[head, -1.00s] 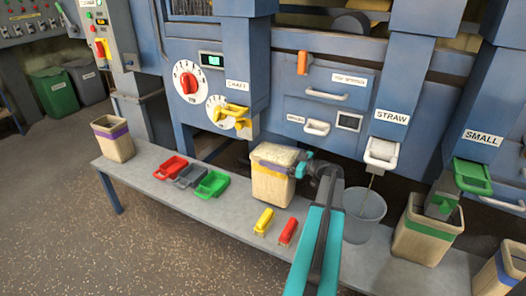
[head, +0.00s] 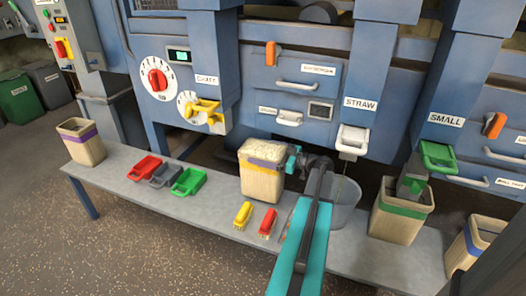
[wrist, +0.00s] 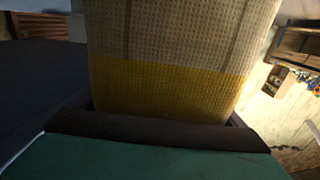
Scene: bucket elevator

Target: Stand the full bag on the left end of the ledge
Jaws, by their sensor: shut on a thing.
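The full bag (head: 262,178) is pale, woven and heaped to the top with pale stuff. It is upright over the middle of the ledge (head: 130,168); I cannot tell whether its base touches. My gripper (head: 288,162) is shut on its upper part from the right. A purplish strip crosses the bag there; I cannot tell whether it is a band or a finger. In the wrist view the bag (wrist: 180,40) fills the middle, with a yellow band just above my gripper (wrist: 155,130). A bag with a purple band (head: 80,145) stands at the ledge's left end.
Red (head: 145,168), grey (head: 165,175) and green (head: 188,181) scoops lie left of the full bag. Yellow (head: 242,215) and red (head: 268,223) brushes lie in front. A bucket (head: 345,205) and a green-banded bag (head: 400,210) are at right. Machine panels rise behind.

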